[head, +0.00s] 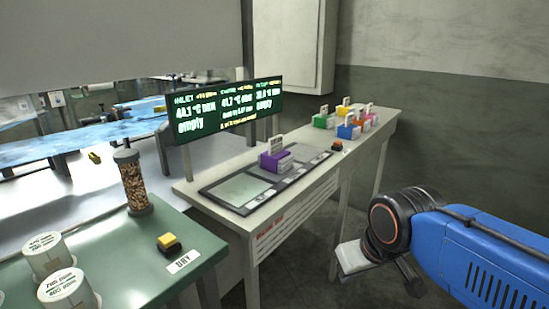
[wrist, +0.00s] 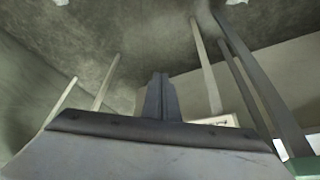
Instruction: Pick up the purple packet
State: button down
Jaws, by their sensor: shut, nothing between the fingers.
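The purple packet (head: 275,160) stands upright on the panel on the pale bench, in the middle of the head view. It has a white tag on top and a pale block at its right side. My gripper is at the end of my blue arm, low at the right of the head view, apart from the packet and in front of the bench. Its fingers (wrist: 160,84) show in the wrist view, shut together with nothing between them. The packet does not show in the wrist view.
A display board (head: 228,108) stands behind the packet. Several coloured packets (head: 350,130) stand farther back on the bench (head: 386,126). At left, a green table (head: 125,255) holds white tubs (head: 66,290) and a jar of pellets (head: 132,182). Floor is open below my arm.

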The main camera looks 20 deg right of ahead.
dwell(0.3)
jog(key=c, duration=2.1)
grip_release()
jog(key=o, duration=1.9)
jog(key=w+r+m, duration=0.1)
jog(key=w+r, duration=0.3)
jog(key=r, duration=0.2)
jog(key=shift+w+a+r+g, duration=0.25)
jog(key=shift+g, duration=0.05)
notch_tip(320, 180, up, 27)
jog(key=m+g+h, duration=0.1)
jog(key=m+g, duration=0.2)
jog(key=m, duration=0.7)
send_over(277, 152)
jog(key=a, duration=0.2)
jog(key=f, duration=0.4)
jog(key=d+f, duration=0.1)
jog(key=f, duration=0.7)
jog(key=shift+w+d+f, duration=0.15)
jog(key=shift+w+f, duration=0.05)
jog(key=shift+w, duration=0.1)
jog(key=shift+d+f, duration=0.2)
jog(key=shift+f, duration=1.1)
jog(key=shift+d+f, duration=0.2)
jog(key=shift+f, duration=1.1)
